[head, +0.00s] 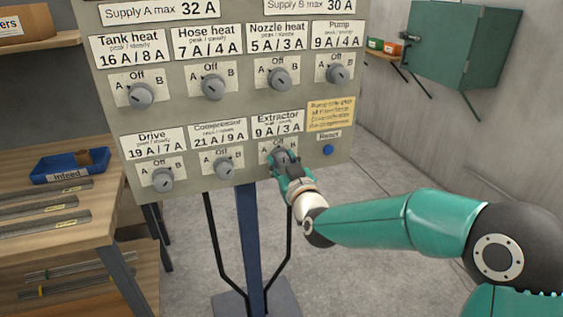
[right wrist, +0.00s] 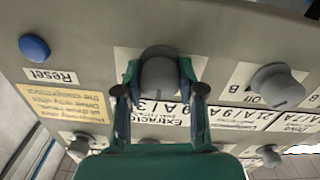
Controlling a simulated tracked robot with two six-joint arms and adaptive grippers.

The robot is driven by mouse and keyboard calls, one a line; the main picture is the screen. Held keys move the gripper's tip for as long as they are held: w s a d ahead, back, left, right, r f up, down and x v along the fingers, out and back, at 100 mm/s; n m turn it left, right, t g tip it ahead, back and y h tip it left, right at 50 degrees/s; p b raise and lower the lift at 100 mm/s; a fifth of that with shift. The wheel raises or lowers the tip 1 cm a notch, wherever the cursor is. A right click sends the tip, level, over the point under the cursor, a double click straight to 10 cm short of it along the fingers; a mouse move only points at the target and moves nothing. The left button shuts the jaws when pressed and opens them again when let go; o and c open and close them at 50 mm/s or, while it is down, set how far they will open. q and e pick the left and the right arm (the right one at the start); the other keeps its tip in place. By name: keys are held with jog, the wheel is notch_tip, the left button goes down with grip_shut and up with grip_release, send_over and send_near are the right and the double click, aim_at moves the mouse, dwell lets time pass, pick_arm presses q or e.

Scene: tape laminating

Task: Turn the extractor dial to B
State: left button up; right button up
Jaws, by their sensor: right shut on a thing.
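The extractor dial (head: 279,155) is a grey round knob in the bottom row of the panel, under the label "Extractor 9 A / 3 A". My right gripper (head: 287,164) reaches it from the front and hides much of it in the head view. In the right wrist view, the dial (right wrist: 160,77) sits between the two fingers of my right gripper (right wrist: 159,82), one on each side, shut on it. The gripper covers most of the dial's A, Off and B markings, so I cannot tell which one it points to. My left gripper is not in view.
The compressor dial (head: 224,170) is just left of the extractor dial, and the blue Reset button (head: 328,150) is to its right. More dials fill the row above. A wooden bench (head: 60,205) stands at the left. The floor right of the panel post is clear.

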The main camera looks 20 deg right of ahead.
jog(key=shift+c, duration=0.3)
jog(key=shift+f+m+b, duration=0.1)
jog(key=shift+m+b, duration=0.6)
jog(key=shift+b, duration=0.35)
jog(key=m+b, duration=0.3)
jog(key=b, duration=0.1)
jog(key=shift+m, duration=0.4)
jog(key=shift+d+m+b, duration=0.1)
jog(key=shift+m+b, duration=1)
jog(key=shift+b, duration=0.05)
jog(key=shift+r+m+b, duration=0.25)
jog(key=shift+m+b, duration=0.25)
jog(key=shift+m, duration=0.2)
